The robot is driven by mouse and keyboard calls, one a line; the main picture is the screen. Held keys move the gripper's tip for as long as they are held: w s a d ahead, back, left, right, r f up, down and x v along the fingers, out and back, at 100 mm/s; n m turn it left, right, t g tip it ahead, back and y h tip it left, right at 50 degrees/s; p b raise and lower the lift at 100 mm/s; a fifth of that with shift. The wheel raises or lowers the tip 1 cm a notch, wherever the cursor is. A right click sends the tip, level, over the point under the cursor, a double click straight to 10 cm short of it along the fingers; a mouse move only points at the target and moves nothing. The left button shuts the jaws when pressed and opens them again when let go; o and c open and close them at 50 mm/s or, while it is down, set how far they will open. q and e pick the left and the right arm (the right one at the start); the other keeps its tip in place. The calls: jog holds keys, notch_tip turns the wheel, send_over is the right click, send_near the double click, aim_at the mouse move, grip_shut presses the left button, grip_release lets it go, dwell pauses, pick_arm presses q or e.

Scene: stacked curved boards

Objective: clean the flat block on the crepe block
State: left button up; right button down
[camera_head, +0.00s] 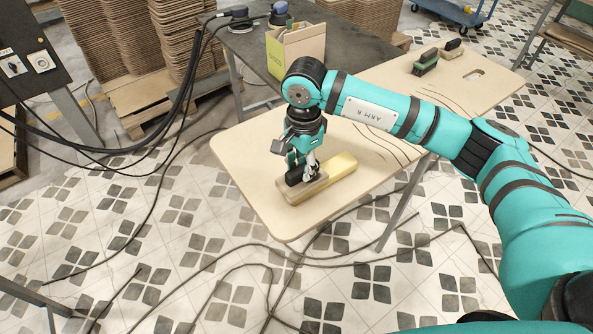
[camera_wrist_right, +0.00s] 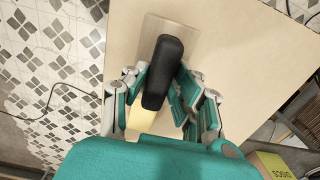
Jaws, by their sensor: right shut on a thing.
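My right gripper (camera_head: 303,172) points down over the near left part of the pale wooden table. It is shut on the black handle of the flat block (camera_wrist_right: 163,72). The handle also shows in the head view (camera_head: 293,176). The pale yellow crepe block (camera_head: 341,165) lies lengthwise on the table and extends right of the fingers; a strip of it shows in the wrist view (camera_wrist_right: 142,119). The flat block's tan base sits at the crepe block's left end; my fingers hide much of where they meet. My left gripper is not in view.
The wooden table (camera_head: 262,205) is bare around the blocks, with dark curved lines to the right. A green block with a black top (camera_head: 426,62) and a tan-and-black one (camera_head: 452,46) stand at its far end. A yellow-green box (camera_head: 296,50) stands behind, on a dark table.

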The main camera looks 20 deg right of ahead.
jog(key=shift+w+d+f, duration=0.15)
jog(key=shift+w+d, duration=0.1)
jog(key=shift+d, duration=0.5)
jog(key=shift+r+p, duration=0.3)
jog(key=shift+r, duration=0.35)
jog(key=shift+r+p, duration=1.8)
jog(key=shift+r, duration=2.2)
